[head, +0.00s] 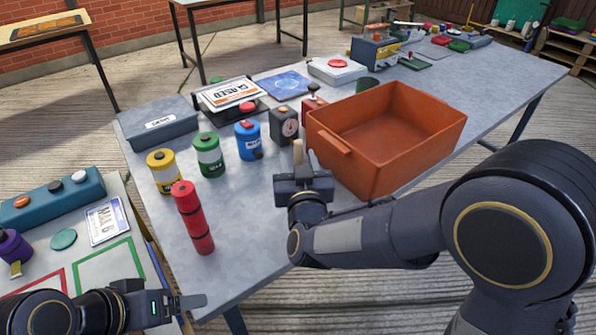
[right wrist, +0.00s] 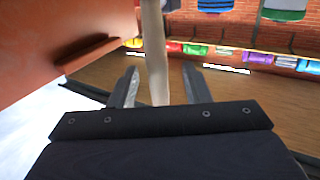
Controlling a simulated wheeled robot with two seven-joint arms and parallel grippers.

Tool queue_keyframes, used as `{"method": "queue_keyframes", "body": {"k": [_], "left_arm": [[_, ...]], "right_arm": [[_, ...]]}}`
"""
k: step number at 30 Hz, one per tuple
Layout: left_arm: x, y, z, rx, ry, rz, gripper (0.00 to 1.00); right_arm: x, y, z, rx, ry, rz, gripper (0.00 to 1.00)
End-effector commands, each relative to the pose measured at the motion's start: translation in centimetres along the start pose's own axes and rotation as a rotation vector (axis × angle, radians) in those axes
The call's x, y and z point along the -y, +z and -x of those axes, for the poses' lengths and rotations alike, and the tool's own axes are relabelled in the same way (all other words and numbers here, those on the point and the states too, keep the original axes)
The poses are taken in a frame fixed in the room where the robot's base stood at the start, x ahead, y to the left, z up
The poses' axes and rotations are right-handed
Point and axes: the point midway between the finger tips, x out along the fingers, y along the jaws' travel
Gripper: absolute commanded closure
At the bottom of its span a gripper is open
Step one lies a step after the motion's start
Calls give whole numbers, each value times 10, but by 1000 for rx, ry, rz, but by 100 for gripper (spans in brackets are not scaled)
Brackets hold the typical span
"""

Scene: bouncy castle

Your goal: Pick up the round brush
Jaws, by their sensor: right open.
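A pale wooden handle (head: 298,151), which looks like part of the round brush, shows just beyond my right gripper on the grey table, left of the orange crate. Its other end is hidden. My right gripper (head: 305,165) is open. In the right wrist view the pale handle (right wrist: 154,50) runs upright between the two spread fingers of the right gripper (right wrist: 158,88), nearer the left finger, and I see no clear grip on it. My left gripper (head: 185,303) is low at the left, away from the brush, seen edge-on, so its opening is unclear.
The orange crate (head: 421,125) stands close right of my right gripper. The grey tabletop (head: 245,215) is bare in front.

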Motion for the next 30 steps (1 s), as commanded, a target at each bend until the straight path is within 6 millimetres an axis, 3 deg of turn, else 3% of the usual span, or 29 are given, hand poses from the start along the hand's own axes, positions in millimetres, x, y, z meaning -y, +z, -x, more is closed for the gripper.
{"method": "queue_keyframes", "body": {"k": [6,15,25,30], "left_arm": [[0,0,0,0,0,0,18],[0,0,0,0,0,0,18],[0,0,0,0,0,0,18],[0,0,0,0,0,0,18]], "right_arm": [[-2,1,-30,0,2,-1,56],[-2,1,-34,1,0,-1,58],[-2,1,-33,1,0,-1,100],[-2,1,-33,1,0,-2,100]]}}
